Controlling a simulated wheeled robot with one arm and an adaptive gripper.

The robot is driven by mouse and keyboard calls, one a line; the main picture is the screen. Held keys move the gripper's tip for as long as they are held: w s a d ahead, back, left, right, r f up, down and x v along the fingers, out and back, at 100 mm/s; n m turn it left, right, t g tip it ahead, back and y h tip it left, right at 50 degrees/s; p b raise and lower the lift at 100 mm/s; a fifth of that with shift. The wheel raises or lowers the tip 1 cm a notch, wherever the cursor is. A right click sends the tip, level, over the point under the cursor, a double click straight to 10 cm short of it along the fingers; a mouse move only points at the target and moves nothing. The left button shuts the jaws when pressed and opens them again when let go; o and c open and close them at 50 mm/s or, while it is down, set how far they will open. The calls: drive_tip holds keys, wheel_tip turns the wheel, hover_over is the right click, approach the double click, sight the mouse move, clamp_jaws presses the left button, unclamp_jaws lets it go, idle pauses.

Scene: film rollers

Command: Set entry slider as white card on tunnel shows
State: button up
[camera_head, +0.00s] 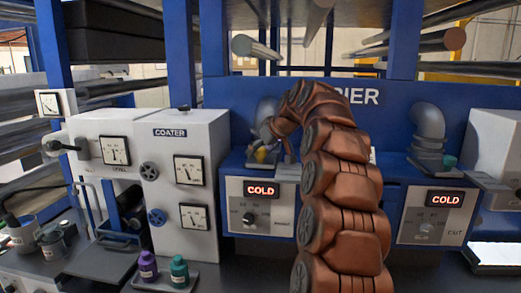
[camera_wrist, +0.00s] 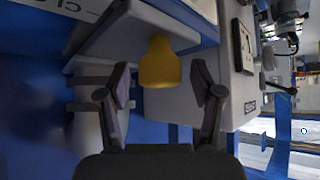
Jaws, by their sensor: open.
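A yellow knob (camera_wrist: 160,62) on a pale plate shows in the wrist view, between the two fingers of my open gripper (camera_wrist: 161,88). Contact is not visible on either side. In the head view the knob (camera_head: 260,155) is small and partly covered by my gripper (camera_head: 269,141), above the left control box (camera_head: 260,216). That box shows a red COLD display. My arm crosses the middle of the blue dryer tunnel (camera_head: 393,97) and covers part of its lettering. Only a white sliver (camera_head: 372,155) shows beside the arm; whether it is the card cannot be told, and no marking is readable.
Purple and teal bottles (camera_head: 179,272) stand at the front. Grey ducts rise beside both knobs.

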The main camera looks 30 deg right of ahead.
clamp_jaws()
idle(0.5)
